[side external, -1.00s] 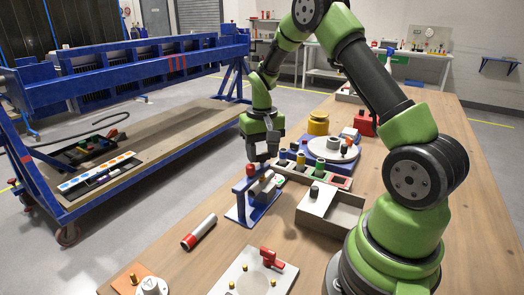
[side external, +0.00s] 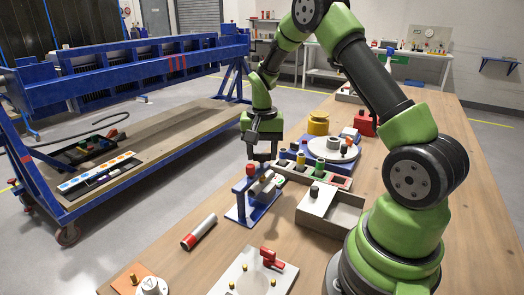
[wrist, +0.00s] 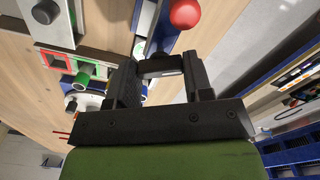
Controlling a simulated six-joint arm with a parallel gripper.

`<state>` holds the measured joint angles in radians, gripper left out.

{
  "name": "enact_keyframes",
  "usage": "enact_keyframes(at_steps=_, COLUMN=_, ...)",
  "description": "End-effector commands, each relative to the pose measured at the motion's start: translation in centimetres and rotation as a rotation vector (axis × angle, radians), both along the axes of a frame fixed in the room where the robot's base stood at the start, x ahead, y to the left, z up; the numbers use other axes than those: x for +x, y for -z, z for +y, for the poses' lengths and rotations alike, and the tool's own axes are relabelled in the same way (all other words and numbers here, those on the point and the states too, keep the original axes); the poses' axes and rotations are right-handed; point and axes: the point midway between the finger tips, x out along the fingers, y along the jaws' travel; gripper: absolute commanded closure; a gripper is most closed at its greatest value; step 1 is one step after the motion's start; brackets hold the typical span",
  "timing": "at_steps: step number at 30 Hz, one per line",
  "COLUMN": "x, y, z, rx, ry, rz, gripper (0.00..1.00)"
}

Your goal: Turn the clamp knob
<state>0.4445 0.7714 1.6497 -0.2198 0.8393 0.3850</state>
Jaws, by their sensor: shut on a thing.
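A blue stand (side external: 241,214) stands on the wooden table, with a red ball (side external: 251,169) at its upper left. A grey piece (side external: 266,189) sits at its top. My gripper (side external: 263,160) points down just above the stand, right of the red ball. In the wrist view, my gripper (wrist: 160,68) has a dark grey piece (wrist: 160,72) between its fingertips, and the red ball (wrist: 186,13) is beside it, apart from the fingers. The fingers hide most of the held piece; I cannot tell for sure whether it is the clamp knob.
A rack of coloured sockets (side external: 318,175) and a round disc (side external: 334,150) on a blue base lie behind. An open grey box (side external: 330,212) stands at right. A red-ended tube (side external: 199,232) and a plate with a red handle (side external: 252,275) lie in front.

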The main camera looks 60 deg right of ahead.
Motion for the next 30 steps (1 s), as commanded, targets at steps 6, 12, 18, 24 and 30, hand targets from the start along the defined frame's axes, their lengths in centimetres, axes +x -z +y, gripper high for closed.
enact_keyframes(at_steps=6, x=0.1, y=-0.1, z=0.0, rx=-0.001, ry=0.0, rz=-0.004, gripper=0.77)
enact_keyframes(at_steps=12, x=0.1, y=-0.1, z=0.0, rx=-0.001, ry=-0.001, rz=-0.003, gripper=0.43)
enact_keyframes(at_steps=18, x=0.1, y=-0.5, z=0.0, rx=-0.001, ry=-0.001, rz=-0.003, gripper=0.43)
enact_keyframes(at_steps=24, x=0.1, y=-3.7, z=-0.1, rx=-0.004, ry=-0.001, rz=-0.008, gripper=0.43)
enact_keyframes(at_steps=30, x=0.1, y=-7.6, z=0.0, rx=-0.004, ry=-0.001, rz=-0.008, gripper=0.43)
